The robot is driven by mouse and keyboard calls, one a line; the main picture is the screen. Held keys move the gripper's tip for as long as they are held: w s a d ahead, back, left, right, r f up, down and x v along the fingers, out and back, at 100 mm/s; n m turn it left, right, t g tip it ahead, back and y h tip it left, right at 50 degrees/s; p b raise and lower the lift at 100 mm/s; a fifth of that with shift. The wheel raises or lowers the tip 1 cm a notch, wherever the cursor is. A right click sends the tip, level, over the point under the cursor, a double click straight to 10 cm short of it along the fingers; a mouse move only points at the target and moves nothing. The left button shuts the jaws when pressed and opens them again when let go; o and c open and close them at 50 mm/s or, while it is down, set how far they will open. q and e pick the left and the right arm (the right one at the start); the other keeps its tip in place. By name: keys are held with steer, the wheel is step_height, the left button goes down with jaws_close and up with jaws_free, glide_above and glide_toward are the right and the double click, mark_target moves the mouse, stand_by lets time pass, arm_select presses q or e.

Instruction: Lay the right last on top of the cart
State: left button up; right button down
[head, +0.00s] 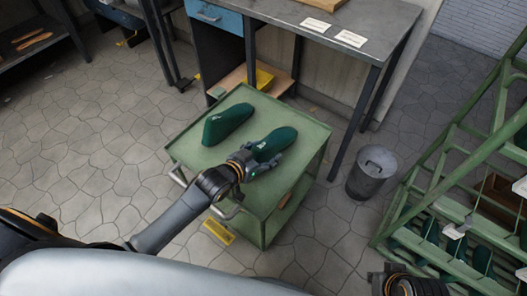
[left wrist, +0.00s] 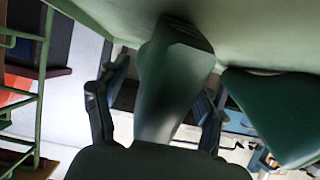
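Two dark green lasts lie on the green cart's top (head: 190,150). One last (head: 228,123) lies on the left half of the top, apart from my gripper. The other last (head: 273,144) lies to its right, with its near end at my left gripper (head: 256,163). In the left wrist view this last (left wrist: 176,75) lies between the two spread fingers, resting against the cart top, with a gap beside the left-hand finger. The other last (left wrist: 275,110) is at the right there. Part of my right gripper (head: 402,284) shows at the bottom right edge; its fingers are not clear.
A workbench (head: 375,22) with labels stands behind the cart. A grey bin (head: 371,175) stands to the cart's right. A green rack (head: 425,190) holding more lasts fills the right side. The stone floor (head: 90,130) left of the cart is clear.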

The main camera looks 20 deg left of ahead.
arm_select(q)
steer(key=shift+s+f, duration=0.1)
arm_select(e)
steer(key=shift+f, duration=0.1)
